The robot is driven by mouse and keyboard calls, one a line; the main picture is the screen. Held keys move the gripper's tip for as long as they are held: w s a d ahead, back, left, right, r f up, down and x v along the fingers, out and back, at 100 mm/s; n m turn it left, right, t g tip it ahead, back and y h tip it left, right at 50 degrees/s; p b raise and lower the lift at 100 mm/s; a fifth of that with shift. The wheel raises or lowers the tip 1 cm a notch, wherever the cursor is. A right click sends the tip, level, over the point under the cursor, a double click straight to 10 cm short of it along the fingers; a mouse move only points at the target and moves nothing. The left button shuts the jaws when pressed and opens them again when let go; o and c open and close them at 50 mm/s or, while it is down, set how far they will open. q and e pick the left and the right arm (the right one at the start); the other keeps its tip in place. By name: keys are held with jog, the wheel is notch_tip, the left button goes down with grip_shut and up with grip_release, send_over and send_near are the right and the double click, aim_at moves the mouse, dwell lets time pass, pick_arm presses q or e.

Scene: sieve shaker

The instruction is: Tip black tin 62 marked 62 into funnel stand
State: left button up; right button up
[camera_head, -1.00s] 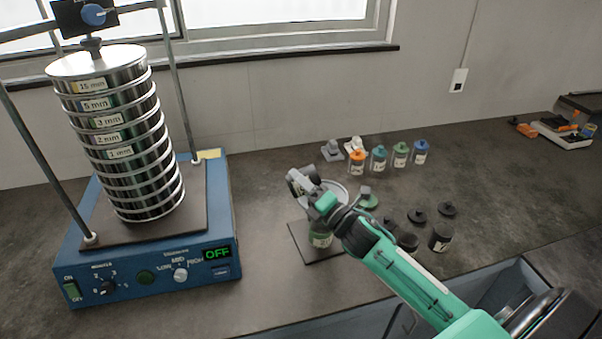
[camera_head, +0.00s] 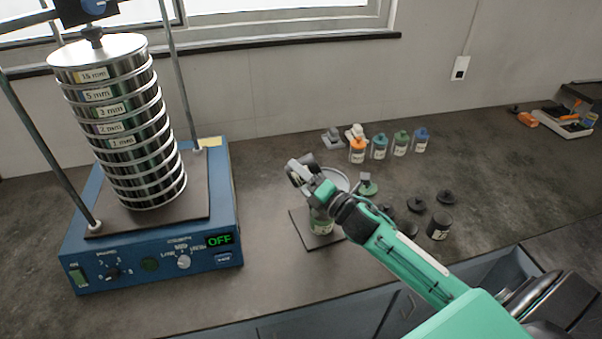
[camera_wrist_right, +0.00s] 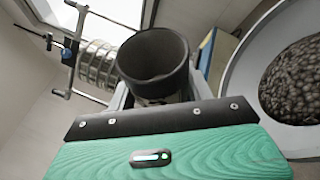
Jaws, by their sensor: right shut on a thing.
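My right gripper (camera_head: 308,178) is shut on a black tin (camera_wrist_right: 153,58), held beside and above the funnel stand. In the right wrist view the tin's open mouth shows a dark inside with no contents that I can make out. Its number is not readable there. The funnel stand's pale bowl (camera_wrist_right: 236,90) lies right beside the tin and holds dark granules (camera_wrist_right: 295,82). In the head view the funnel rim (camera_head: 337,174) is partly hidden by my gripper, over a jar with a green label (camera_head: 320,222) on a dark mat (camera_head: 318,243). My left gripper is out of view.
A blue sieve shaker (camera_head: 150,262) reading OFF stands left with a sieve stack (camera_head: 125,125). Black tin (camera_head: 439,229) and loose black lids (camera_head: 445,197) sit right of the funnel. Several colour-lidded jars (camera_head: 379,148) stand behind. The counter's front middle is clear.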

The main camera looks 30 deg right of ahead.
jog(key=shift+d+f+p, duration=0.2)
jog(key=shift+f+p, duration=0.2)
jog(key=shift+p, duration=0.05)
jog(key=n+p, duration=0.1)
jog(key=n+g+p, duration=0.1)
jog(key=p, duration=0.1)
jog(key=n+g+p, duration=0.1)
jog(key=p, duration=0.1)
jog(key=shift+w+d+f, duration=0.1)
jog(key=shift+d+f, duration=0.1)
jog(key=shift+d, duration=0.05)
jog(key=shift+n+h+p, duration=0.3)
jog(key=shift+p, duration=0.25)
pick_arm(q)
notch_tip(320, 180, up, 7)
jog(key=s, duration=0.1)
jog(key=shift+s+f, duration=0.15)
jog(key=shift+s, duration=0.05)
pick_arm(e)
jog(key=shift+w+d+f+n+g, duration=0.1)
jog(key=shift+f+n+g, duration=0.2)
jog(key=shift+r, duration=0.1)
